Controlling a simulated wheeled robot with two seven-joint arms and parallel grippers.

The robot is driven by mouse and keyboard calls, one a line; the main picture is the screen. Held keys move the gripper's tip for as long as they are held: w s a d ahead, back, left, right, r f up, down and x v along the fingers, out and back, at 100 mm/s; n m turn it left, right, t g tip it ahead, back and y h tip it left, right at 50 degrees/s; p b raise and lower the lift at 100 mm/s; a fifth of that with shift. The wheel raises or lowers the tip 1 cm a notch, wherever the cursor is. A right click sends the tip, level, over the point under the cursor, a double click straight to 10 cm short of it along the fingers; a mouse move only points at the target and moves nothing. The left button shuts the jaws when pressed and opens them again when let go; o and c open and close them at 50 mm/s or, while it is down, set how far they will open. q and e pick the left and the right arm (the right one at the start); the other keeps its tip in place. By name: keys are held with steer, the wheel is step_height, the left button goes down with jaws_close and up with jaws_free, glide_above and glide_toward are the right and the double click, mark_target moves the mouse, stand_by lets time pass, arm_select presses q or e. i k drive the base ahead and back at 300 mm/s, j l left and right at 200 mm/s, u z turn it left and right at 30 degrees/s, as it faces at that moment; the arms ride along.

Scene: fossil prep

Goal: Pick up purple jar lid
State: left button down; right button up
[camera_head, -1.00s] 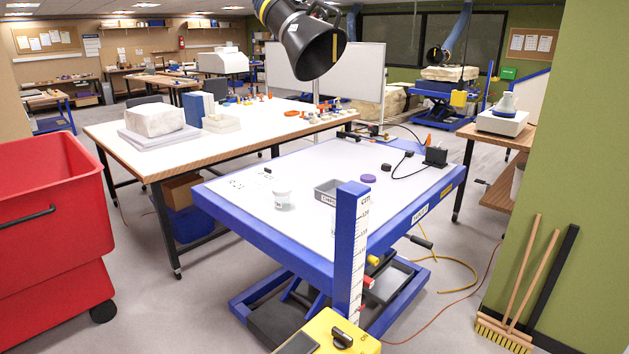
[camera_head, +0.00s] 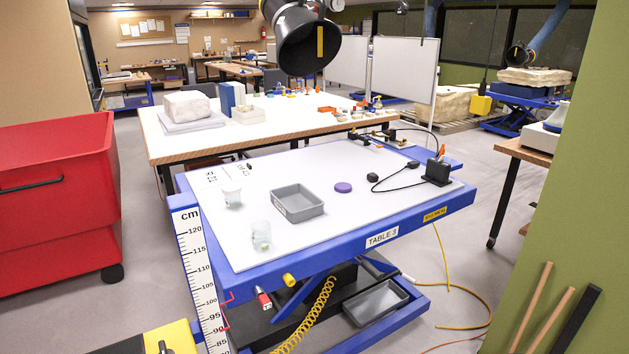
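The purple jar lid (camera_head: 343,187) lies flat on the white top of the blue lift table (camera_head: 310,236), right of the grey tray. A clear jar (camera_head: 260,236) stands near the table's front edge. A second, whitish jar (camera_head: 232,197) stands farther left. Neither of my grippers shows in the head view.
A grey tray (camera_head: 297,203) sits between the jars and the lid. A black device with a cable (camera_head: 437,172) is at the table's right end. A black extraction hood (camera_head: 306,42) hangs above. A measuring post (camera_head: 195,265) rises at the front left corner. A red bin (camera_head: 55,200) stands left.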

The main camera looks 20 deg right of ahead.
mark_target(341, 187)
steer(key=l+u, duration=0.45)
steer(key=l, duration=0.25)
steer(key=l+u, duration=0.4)
steer(key=l, duration=0.3)
steer(key=k+l+u, duration=0.15)
steer(key=l+u, duration=0.3)
steer(key=l, duration=0.2)
steer(key=i+l+u, duration=0.25)
steer(key=l, duration=0.85)
steer(key=l+u, duration=0.2)
steer(key=l, duration=1.25)
steer(key=k+z, duration=0.05)
